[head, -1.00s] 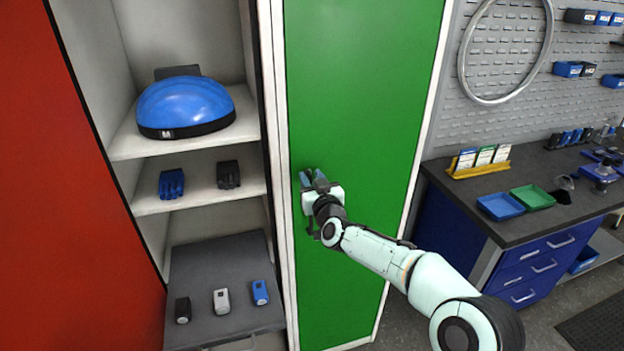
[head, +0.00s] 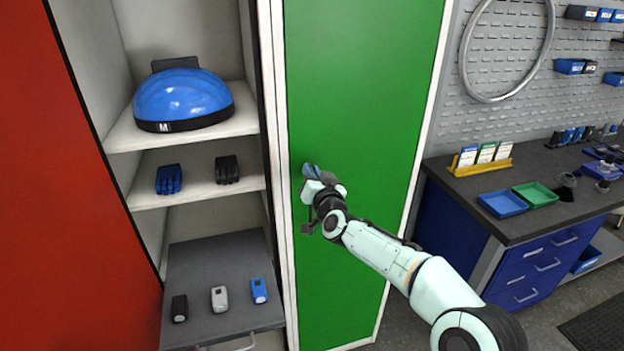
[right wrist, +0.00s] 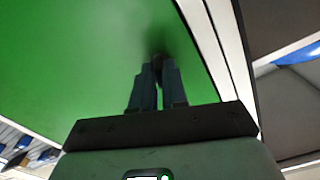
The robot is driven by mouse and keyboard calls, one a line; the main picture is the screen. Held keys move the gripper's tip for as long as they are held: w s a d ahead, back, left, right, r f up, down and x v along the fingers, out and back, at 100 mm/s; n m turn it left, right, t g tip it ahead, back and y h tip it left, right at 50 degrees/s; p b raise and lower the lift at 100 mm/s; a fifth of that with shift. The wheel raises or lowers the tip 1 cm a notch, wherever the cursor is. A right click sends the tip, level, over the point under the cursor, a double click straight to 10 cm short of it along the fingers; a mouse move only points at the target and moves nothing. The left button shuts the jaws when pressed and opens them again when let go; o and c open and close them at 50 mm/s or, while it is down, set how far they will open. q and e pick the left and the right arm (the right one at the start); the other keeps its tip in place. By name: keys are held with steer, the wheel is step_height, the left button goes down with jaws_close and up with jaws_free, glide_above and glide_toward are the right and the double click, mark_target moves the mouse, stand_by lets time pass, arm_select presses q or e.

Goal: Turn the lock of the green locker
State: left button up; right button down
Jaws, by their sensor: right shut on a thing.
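The green locker (head: 358,105) stands shut in the middle of the head view, and its green door also fills much of the right wrist view (right wrist: 75,60). My right gripper (head: 309,172) is at the left edge of the green door. In the right wrist view my right gripper (right wrist: 158,66) is shut on the small dark lock (right wrist: 159,58) on the door face. The lock is mostly hidden by the fingers, so its angle cannot be told. My left gripper is not in view.
Left of the door is an open locker with a blue helmet (head: 183,97), gloves (head: 169,180) and small devices on a pulled-out grey drawer (head: 205,265). A red locker door (head: 70,200) is at far left. A workbench (head: 500,215) with trays stands right.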

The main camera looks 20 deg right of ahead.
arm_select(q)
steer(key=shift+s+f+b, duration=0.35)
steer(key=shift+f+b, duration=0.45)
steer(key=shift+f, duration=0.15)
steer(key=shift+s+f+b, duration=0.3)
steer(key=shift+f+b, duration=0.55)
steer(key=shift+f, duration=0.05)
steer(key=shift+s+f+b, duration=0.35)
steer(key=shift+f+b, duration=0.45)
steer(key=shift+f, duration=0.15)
arm_select(e)
steer(key=shift+d+f+m, duration=0.1)
steer(key=shift+f+m, duration=0.05)
steer(key=shift+m, duration=6.55)
steer(key=c, duration=1.2)
jaws_free()
steer(key=shift+c, duration=0.2)
